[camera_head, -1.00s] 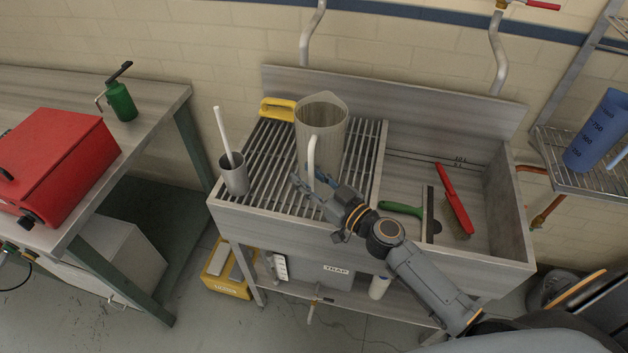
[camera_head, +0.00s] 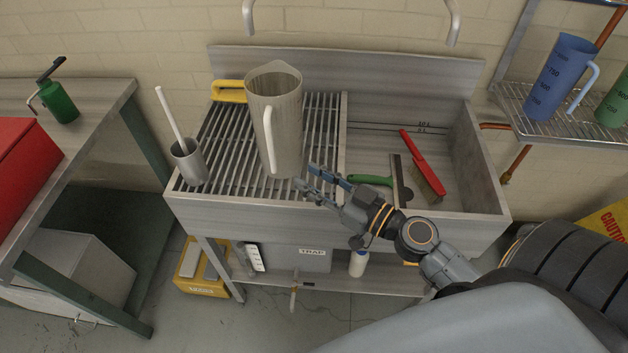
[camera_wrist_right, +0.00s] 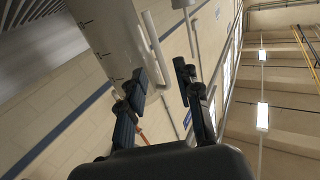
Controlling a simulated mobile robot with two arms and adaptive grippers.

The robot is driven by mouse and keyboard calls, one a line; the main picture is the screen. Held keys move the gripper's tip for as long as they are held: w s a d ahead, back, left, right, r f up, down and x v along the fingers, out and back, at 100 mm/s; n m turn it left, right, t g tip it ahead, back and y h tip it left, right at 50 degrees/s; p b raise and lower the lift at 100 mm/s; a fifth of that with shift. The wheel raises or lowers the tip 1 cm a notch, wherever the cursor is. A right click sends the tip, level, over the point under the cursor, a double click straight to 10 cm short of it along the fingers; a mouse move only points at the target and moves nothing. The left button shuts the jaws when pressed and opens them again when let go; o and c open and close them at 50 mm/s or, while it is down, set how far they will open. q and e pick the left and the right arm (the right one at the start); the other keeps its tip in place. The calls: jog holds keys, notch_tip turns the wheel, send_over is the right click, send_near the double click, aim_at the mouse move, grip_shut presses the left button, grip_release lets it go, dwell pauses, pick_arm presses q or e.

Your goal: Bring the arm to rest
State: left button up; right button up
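My right gripper (camera_head: 325,182) is open and empty just in front of the sink's slatted drain board, to the lower right of a large grey jug. The jug (camera_head: 285,125) stands upright on the slats with its white handle toward me; the gripper is apart from the handle. In the right wrist view the two fingers (camera_wrist_right: 163,95) are spread with nothing between them, and the jug (camera_wrist_right: 105,35) shows at upper left beside the left finger. My left gripper is not in view.
The sink basin (camera_head: 370,140) holds a red brush (camera_head: 424,165) and a green-handled squeegee (camera_head: 400,180). A grey cup with a white stick (camera_head: 189,163) stands on the slats. A wire shelf (camera_head: 510,98) with a blue jug (camera_head: 562,75) is at right, a workbench (camera_head: 100,92) at left.

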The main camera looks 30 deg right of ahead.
dwell(0.3)
jog(key=s+a+f+n+g+y, duration=0.1)
jog(key=s+a+f+n+g, duration=0.2)
jog(key=s+a+f+g, duration=0.7)
jog(key=s+d+f+m+g+h, duration=0.3)
jog(key=s+d+f+m+h, duration=0.3)
jog(key=d+h, duration=0.25)
jog(key=s+f+g, duration=0.1)
jog(key=s+f, duration=0.2)
jog(key=f, duration=2.2)
jog(key=s+d+f+g, duration=0.1)
jog(key=s+d+f, duration=0.2)
jog(key=s+f, duration=1.2)
jog(key=shift+s+d+f, duration=0.15)
jog(key=shift+s+f, duration=0.25)
jog(key=shift+s, duration=0.35)
